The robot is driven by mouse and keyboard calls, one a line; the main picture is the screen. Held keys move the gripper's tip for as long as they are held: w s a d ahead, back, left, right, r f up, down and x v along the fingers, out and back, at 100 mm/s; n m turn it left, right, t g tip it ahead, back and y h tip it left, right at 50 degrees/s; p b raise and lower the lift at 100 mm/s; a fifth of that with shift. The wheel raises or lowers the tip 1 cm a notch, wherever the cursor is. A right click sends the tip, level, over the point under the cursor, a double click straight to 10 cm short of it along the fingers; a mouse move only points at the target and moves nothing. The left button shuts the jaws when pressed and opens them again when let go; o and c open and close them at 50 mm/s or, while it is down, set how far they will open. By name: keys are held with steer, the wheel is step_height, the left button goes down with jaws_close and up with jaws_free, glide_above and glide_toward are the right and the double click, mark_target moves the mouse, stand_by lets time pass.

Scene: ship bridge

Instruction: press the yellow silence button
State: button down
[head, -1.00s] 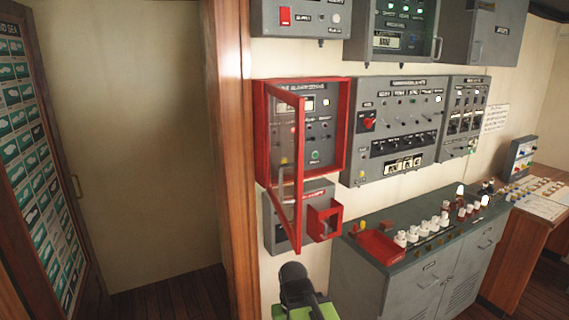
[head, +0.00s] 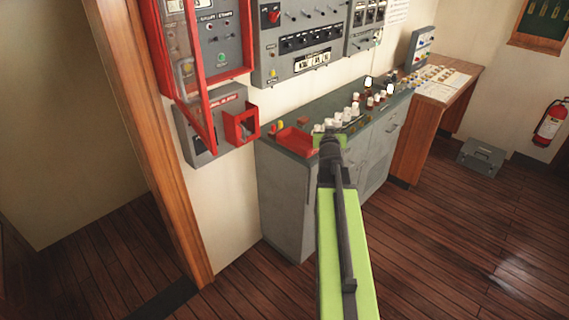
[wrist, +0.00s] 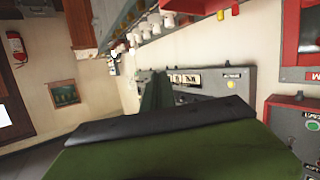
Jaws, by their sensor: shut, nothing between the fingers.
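A yellow button (head: 272,73) is at the lower left of the grey wall panel (head: 330,68); it also shows in the wrist view (wrist: 232,84). A second yellow spot (head: 186,67) shows behind the open red-framed door (head: 190,75) of the red box. The labels are too small to read, so I cannot tell which one is marked silence. My gripper (wrist: 155,80) is shut and empty, pointing toward the grey panel and apart from it. In the head view my arm mostly hides it in front of the console.
The grey console (head: 285,190) stands below the panel, with a red tray (head: 297,140) and several white knobs on top. A small red holder (head: 241,125) juts from the wall at left. A wooden desk (head: 445,90) and grey case (head: 480,158) are at right. The floor in front is clear.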

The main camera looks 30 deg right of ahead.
steer(key=s+d+r+t+h+b, duration=0.1)
steer(key=s+d+r+t+h, duration=0.15)
steer(key=s+d+r, duration=0.45)
steer(key=s+d+r+t+h, duration=0.2)
steer(key=s+d+r+h, duration=0.3)
steer(key=d, duration=0.5)
steer(key=s+d+r+n+t, duration=0.1)
steer(key=s+r+t, duration=0.1)
steer(key=s+r, duration=0.2)
steer(key=s+d+r+n+t+y+b, duration=0.1)
steer(key=s+r+n+t, duration=0.1)
steer(key=s, duration=0.8)
step_height(320, 180, up, 2)
steer(key=shift+d+r+n+t, duration=0.15)
steer(key=shift+d+n+t, duration=0.15)
steer(key=shift+t, duration=0.45)
